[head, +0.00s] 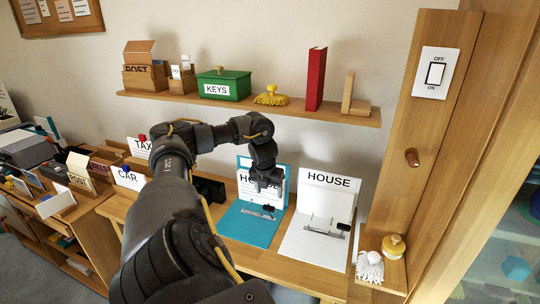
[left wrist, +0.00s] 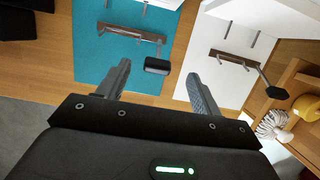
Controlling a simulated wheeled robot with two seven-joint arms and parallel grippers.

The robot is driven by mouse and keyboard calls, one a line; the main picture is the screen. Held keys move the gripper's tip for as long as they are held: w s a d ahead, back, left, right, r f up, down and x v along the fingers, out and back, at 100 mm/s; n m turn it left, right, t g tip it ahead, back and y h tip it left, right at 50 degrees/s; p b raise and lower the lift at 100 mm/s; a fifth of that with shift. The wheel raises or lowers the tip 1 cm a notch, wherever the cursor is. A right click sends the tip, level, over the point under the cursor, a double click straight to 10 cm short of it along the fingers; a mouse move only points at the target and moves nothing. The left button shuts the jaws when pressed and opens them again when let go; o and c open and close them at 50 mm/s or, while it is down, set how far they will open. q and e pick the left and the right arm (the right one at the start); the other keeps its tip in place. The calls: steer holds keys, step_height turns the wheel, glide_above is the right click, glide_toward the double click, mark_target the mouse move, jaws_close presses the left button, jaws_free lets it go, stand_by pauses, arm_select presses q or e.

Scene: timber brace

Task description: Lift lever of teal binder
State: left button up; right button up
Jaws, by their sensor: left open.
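The teal binder (head: 245,226) lies open on the wooden bench, its lid standing behind with a white label partly hidden by my gripper. Its metal lever mechanism (head: 256,212) ends in a black lever tab (left wrist: 157,65). My left gripper (head: 265,184) is above the binder, pointing down, with its fingers apart. In the left wrist view the tab appears between the two fingertips (left wrist: 157,72), with nothing gripped; the height gap is hard to tell. My right gripper is not in view.
A white HOUSE binder (head: 312,240) lies open just to the right. A mop head (head: 369,266) and yellow brush (head: 394,246) sit farther right beside a wooden post. A shelf (head: 330,114) with a green KEYS box (head: 224,85) runs behind my arm.

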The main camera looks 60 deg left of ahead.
arm_select(q)
steer(key=v, duration=0.3)
steer(key=shift+r, duration=0.3)
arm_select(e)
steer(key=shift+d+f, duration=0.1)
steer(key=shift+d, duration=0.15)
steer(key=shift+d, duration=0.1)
